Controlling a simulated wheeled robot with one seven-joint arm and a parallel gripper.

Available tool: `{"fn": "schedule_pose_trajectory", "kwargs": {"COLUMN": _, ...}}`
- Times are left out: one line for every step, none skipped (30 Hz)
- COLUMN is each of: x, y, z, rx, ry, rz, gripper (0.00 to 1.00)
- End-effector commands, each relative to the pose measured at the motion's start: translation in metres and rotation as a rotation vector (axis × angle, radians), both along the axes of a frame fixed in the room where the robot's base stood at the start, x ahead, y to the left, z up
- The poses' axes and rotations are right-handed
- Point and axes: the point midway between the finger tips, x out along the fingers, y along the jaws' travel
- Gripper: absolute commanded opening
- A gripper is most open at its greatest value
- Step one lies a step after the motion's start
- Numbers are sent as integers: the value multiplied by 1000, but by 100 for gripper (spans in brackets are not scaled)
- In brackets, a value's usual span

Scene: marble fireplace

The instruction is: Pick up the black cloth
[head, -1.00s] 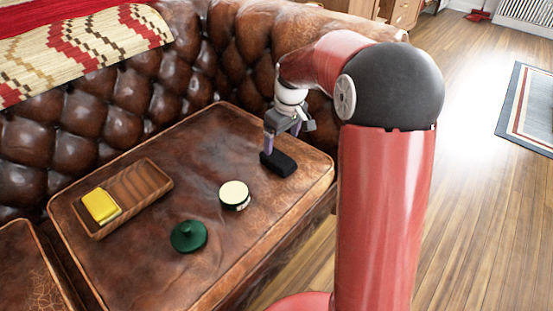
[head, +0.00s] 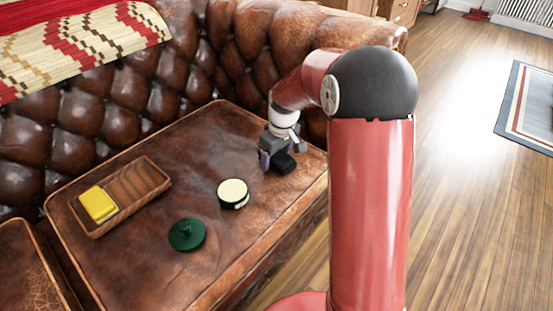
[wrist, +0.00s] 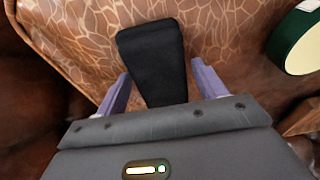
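The black cloth (head: 285,166), a small folded dark block, lies on the brown leather seat cushion near its back right corner. It also shows in the wrist view (wrist: 153,58), upper middle. My gripper (head: 279,157) is low over the cloth. In the wrist view my gripper (wrist: 161,70) has its two purple fingers spread, one on each side of the cloth's near part, with a visible gap on the right and a smaller one on the left. Whether the fingertips reach the seat is unclear. The gripper body hides the cloth's near end.
A round cream-topped green tin (head: 233,193) stands left of the cloth, with a green lid (head: 187,234) nearer the front. A wooden tray (head: 147,174) holding a yellow block (head: 98,204) is further left. The tufted sofa back (head: 120,101) rises behind.

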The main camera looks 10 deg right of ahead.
Motion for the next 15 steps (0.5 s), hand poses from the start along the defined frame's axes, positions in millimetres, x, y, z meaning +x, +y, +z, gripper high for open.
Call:
{"fn": "schedule_pose_trajectory", "kwargs": {"x": 0, "y": 0, "z": 0, "rx": 0, "ry": 0, "rz": 0, "gripper": 64}}
{"fn": "schedule_pose_trajectory", "kwargs": {"x": 0, "y": 0, "z": 0, "rx": 0, "ry": 0, "rz": 0, "gripper": 60}}
{"fn": "schedule_pose_trajectory", "kwargs": {"x": 0, "y": 0, "z": 0, "rx": 0, "ry": 0, "rz": 0, "gripper": 54}}
{"fn": "schedule_pose_trajectory", "kwargs": {"x": 0, "y": 0, "z": 0, "rx": 0, "ry": 0, "rz": 0, "gripper": 50}}
{"fn": "schedule_pose_trajectory", "kwargs": {"x": 0, "y": 0, "z": 0, "rx": 0, "ry": 0, "rz": 0, "gripper": 47}}
{"fn": "schedule_pose_trajectory", "kwargs": {"x": 0, "y": 0, "z": 0, "rx": 0, "ry": 0, "rz": 0, "gripper": 41}}
{"fn": "schedule_pose_trajectory", "kwargs": {"x": 0, "y": 0, "z": 0, "rx": 0, "ry": 0, "rz": 0, "gripper": 37}}
{"fn": "schedule_pose_trajectory", "kwargs": {"x": 0, "y": 0, "z": 0, "rx": 0, "ry": 0, "rz": 0, "gripper": 37}}
{"fn": "schedule_pose_trajectory", "kwargs": {"x": 0, "y": 0, "z": 0, "rx": 0, "ry": 0, "rz": 0, "gripper": 37}}
{"fn": "schedule_pose_trajectory", "kwargs": {"x": 0, "y": 0, "z": 0, "rx": 0, "ry": 0, "rz": 0, "gripper": 36}}
{"fn": "schedule_pose_trajectory", "kwargs": {"x": 0, "y": 0, "z": 0, "rx": 0, "ry": 0, "rz": 0, "gripper": 36}}
{"fn": "schedule_pose_trajectory", "kwargs": {"x": 0, "y": 0, "z": 0, "rx": 0, "ry": 0, "rz": 0, "gripper": 36}}
{"fn": "schedule_pose_trajectory", "kwargs": {"x": 0, "y": 0, "z": 1, "rx": 0, "ry": 0, "rz": 0, "gripper": 36}}
{"fn": "schedule_pose_trajectory", "kwargs": {"x": 0, "y": 0, "z": 1, "rx": 0, "ry": 0, "rz": 0, "gripper": 36}}
{"fn": "schedule_pose_trajectory", "kwargs": {"x": 0, "y": 0, "z": 2, "rx": 0, "ry": 0, "rz": 0, "gripper": 36}}
